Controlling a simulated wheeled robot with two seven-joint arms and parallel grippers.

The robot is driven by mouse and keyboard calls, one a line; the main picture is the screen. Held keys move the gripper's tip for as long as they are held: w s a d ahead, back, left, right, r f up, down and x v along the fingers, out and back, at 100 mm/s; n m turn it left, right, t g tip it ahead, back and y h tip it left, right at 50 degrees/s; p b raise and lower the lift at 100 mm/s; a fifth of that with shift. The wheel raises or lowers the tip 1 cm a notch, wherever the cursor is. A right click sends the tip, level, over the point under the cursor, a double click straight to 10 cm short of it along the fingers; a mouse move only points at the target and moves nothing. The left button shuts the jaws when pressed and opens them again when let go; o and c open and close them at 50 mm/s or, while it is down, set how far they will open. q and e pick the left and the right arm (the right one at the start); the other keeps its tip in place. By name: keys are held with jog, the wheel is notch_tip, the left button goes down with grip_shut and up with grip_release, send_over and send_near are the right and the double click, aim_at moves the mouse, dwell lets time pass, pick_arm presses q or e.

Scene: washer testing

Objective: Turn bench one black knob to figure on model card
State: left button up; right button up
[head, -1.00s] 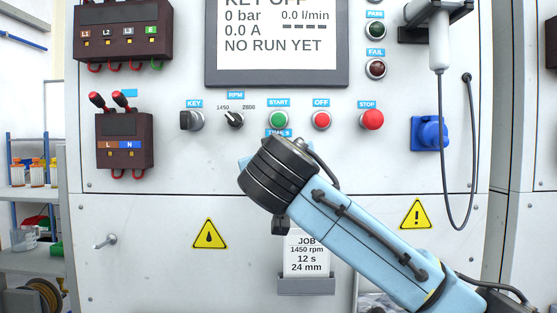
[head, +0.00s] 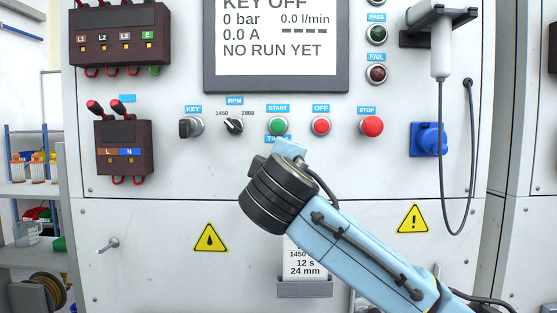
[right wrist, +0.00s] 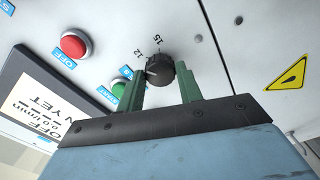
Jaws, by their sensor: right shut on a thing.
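The black timer knob (right wrist: 160,71) shows in the right wrist view, with figures 12 and 15 beside it. My right gripper (right wrist: 158,75) has its green fingers on either side of the knob and is shut on it. In the head view my right wrist hides this knob, below a partly covered blue timer label (head: 277,139). The model card (head: 305,265) is in a holder on the lower panel; 12 s and 24 mm are readable, and its top is covered by my arm. My left gripper is not in view.
Above are the key switch (head: 190,127), RPM knob (head: 234,126), green start button (head: 278,126), red off button (head: 321,126) and stop button (head: 371,126). The screen (head: 278,45) reads NO RUN YET. A hose (head: 444,150) hangs at right.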

jog(key=shift+r+n+p, duration=0.1)
jog(key=shift+n+p, duration=3.65)
jog(key=shift+n, duration=1.65)
jog(key=o, duration=1)
jog(key=s+b, duration=0.3)
jog(key=s, duration=1)
jog(key=shift+s+b, duration=0.25)
jog(key=shift+b, duration=0.05)
